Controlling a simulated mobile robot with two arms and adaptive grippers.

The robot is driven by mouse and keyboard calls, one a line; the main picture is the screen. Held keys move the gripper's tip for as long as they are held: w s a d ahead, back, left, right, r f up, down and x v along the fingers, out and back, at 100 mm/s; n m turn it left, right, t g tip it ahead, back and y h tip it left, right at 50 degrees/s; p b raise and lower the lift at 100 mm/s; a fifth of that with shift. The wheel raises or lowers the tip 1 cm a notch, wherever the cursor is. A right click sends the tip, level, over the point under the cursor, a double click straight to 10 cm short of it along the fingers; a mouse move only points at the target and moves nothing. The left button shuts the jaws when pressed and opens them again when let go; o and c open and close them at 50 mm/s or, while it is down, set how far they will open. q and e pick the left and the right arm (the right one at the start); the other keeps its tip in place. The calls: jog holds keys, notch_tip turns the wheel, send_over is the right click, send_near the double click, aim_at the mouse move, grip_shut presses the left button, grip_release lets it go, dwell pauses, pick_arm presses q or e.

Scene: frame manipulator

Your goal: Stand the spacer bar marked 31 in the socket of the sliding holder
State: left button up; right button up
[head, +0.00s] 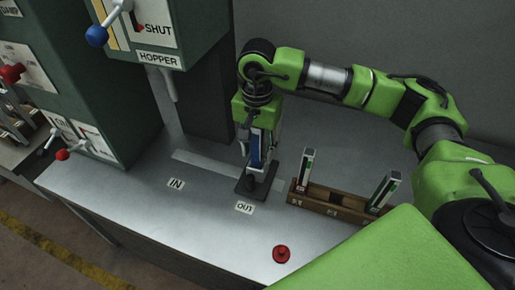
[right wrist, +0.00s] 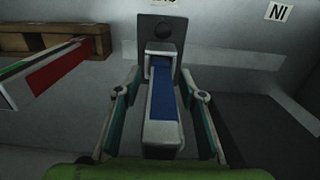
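A spacer bar with a blue face and pale sides (head: 257,147) stands upright at the dark sliding holder (head: 247,193). In the right wrist view the bar (right wrist: 163,105) has its far end inside the socket frame of the holder (right wrist: 162,30). I cannot read its number. My right gripper (head: 256,160) points down around the bar. In the right wrist view its fingers (right wrist: 160,80) are spread on both sides, with a visible gap to the bar on each side. My left gripper is not in view.
A brown wooden rack (head: 330,203) holds two more bars, one at its left (head: 305,168) and one leaning at its right (head: 383,192); the middle slot looks empty. A red button (head: 281,254) is in front. Hopper machinery (head: 160,60) stands at left. IN and OUT labels mark the table.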

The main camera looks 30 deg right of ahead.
notch_tip(320, 180, up, 12)
jog(key=shift+r, duration=0.1)
dwell(0.5)
